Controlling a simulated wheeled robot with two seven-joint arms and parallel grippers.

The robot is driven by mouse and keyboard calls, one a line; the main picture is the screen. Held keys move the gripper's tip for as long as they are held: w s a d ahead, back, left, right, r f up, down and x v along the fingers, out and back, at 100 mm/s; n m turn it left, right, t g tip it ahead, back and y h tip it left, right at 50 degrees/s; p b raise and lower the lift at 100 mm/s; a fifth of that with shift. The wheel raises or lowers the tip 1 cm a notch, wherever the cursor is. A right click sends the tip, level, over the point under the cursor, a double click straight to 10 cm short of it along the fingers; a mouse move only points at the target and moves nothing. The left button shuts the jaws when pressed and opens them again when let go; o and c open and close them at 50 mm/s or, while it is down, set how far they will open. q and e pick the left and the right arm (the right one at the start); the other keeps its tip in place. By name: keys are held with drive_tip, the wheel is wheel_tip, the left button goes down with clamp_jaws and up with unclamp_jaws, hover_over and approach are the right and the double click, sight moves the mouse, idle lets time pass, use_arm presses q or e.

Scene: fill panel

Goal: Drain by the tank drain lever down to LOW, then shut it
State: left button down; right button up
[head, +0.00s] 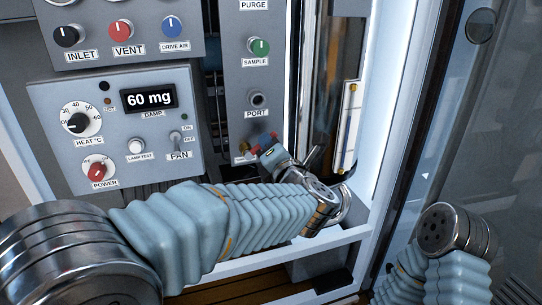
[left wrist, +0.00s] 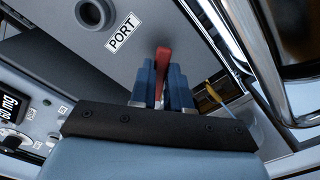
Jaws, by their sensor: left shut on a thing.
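My left gripper (head: 266,146) is shut on a red lever (head: 262,139) low on the grey panel, below the PORT fitting. In the left wrist view the blue fingers (left wrist: 162,82) close around the red lever (left wrist: 163,56), whose top sticks out between them. Any label of the lever is hidden by the gripper. The glass tank (head: 331,60) stands upright just right of the panel, with a pale gauge strip (head: 349,128) beside it. I cannot make out a liquid level or a LOW mark. My right gripper is not in view; only part of my right arm shows at bottom right.
The PORT fitting (head: 257,99) and green SAMPLE knob (head: 259,47) sit above the lever. The left panel carries a DAMP display (head: 149,98) reading 60 mg, a red POWER knob (head: 96,169) and a FAN switch (head: 175,138). A white frame (head: 375,110) borders the right.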

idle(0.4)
use_arm(q)
drive_tip(key=c, duration=1.1)
unclamp_jaws()
drive_tip(key=shift+s, duration=0.1)
drive_tip(key=v, duration=1.3)
drive_tip(key=shift+s+d, duration=0.15)
drive_tip(key=shift+s, duration=0.15)
